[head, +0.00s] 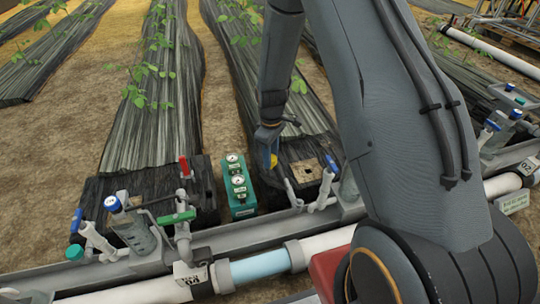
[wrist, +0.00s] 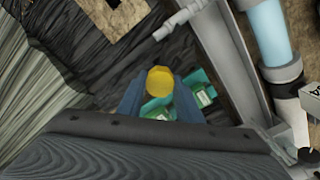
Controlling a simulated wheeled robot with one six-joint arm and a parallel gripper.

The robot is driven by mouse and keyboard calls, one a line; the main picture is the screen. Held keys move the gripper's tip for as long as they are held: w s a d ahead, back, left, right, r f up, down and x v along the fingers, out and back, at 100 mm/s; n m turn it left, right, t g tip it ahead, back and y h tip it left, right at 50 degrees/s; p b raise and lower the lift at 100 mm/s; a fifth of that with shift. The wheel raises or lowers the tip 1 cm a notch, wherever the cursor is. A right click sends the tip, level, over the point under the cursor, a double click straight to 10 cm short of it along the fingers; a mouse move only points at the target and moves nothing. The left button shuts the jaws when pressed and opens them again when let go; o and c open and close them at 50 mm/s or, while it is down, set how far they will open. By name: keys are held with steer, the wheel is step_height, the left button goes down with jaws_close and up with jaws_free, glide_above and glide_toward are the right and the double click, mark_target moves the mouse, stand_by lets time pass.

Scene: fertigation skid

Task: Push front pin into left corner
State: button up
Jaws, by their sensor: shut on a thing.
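My gripper (head: 268,138) hangs over the near end of the middle black film strip (head: 299,148). It is shut on a yellow, round-headed pin (wrist: 160,80), which shows between the two blue-grey fingers in the wrist view (wrist: 160,92). In the head view the pin (head: 273,160) is a small yellow patch below the fingers. The film's near end has a square tan opening (head: 305,172) to the right of the pin. I cannot tell whether the pin's tip touches the film or ground, nor which corner lies under it.
A teal box with two gauges (head: 239,185) stands close to the left of the gripper. Bare soil (head: 217,110) lies between strips.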

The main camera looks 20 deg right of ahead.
steer(key=shift+f+b, duration=2.35)
steer(key=shift+f, duration=1.7)
steer(key=shift+f, duration=0.15)
steer(key=shift+f, duration=0.4)
steer(key=o, duration=1.1)
steer(key=shift+r+p, duration=3.45)
steer(key=shift+r, duration=0.6)
